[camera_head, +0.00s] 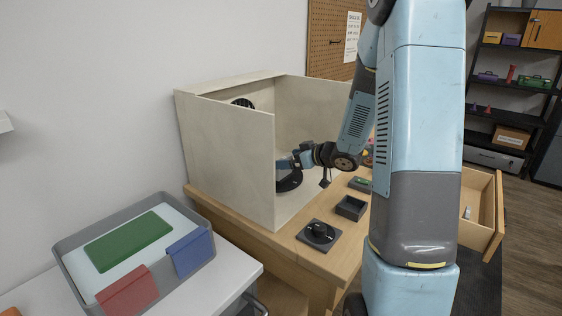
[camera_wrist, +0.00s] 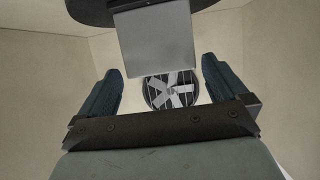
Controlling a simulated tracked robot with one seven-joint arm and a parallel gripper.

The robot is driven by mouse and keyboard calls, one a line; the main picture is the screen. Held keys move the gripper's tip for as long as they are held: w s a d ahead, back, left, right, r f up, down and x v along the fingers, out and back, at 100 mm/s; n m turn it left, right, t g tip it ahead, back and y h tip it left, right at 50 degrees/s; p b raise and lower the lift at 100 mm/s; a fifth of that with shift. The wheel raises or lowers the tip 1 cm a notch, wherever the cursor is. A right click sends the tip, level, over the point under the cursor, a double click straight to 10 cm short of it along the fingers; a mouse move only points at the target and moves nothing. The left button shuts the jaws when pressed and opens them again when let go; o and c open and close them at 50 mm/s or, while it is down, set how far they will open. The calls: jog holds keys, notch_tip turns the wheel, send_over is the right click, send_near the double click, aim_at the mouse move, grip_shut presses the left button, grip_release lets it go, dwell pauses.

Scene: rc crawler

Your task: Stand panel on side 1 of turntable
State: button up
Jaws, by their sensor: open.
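The turntable is a dark round disc (camera_head: 289,181) inside the pale open booth. In the wrist view its underside-up edge (camera_wrist: 90,12) shows at the top, as that picture appears inverted. A flat grey panel (camera_wrist: 155,45) is at the disc and appears to stand on it. I cannot read any side number. My gripper (camera_head: 288,163) reaches into the booth just above the turntable. In the wrist view its two fingers (camera_wrist: 160,68) are spread wide, with clear gaps on both sides of the panel and nothing between them. In the head view the panel is not clearly distinguishable.
The booth wall (camera_head: 235,150) stands close left of my arm, with a fan (camera_wrist: 170,90) behind. A grey tray (camera_head: 190,284) holds green, red and blue panels. A black knob (camera_head: 319,233) and a small dark box (camera_head: 350,208) sit before the booth. A drawer (camera_head: 480,210) is open.

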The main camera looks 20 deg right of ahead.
jog(key=s+d+r+m+h, duration=0.35)
jog(key=s+r+h, duration=0.2)
jog(key=r, duration=0.25)
jog(key=s+d+r+m+h, duration=0.2)
jog(key=s+d+r+h, duration=0.25)
jog(key=s+r, duration=0.2)
jog(key=s+a+g, duration=0.1)
jog(key=s+a, duration=0.2)
jog(key=s, duration=0.4)
jog(key=s+a+r+m+g+y, duration=0.1)
jog(key=s+a+g, duration=0.1)
jog(key=s+a, duration=0.2)
jog(key=s+a+r+g+y, duration=0.1)
jog(key=s+a, duration=0.3)
jog(key=s, duration=0.6)
jog(key=shift+s+m+g, duration=0.35)
jog(key=shift+s+g, duration=0.05)
jog(key=shift+g, duration=0.2)
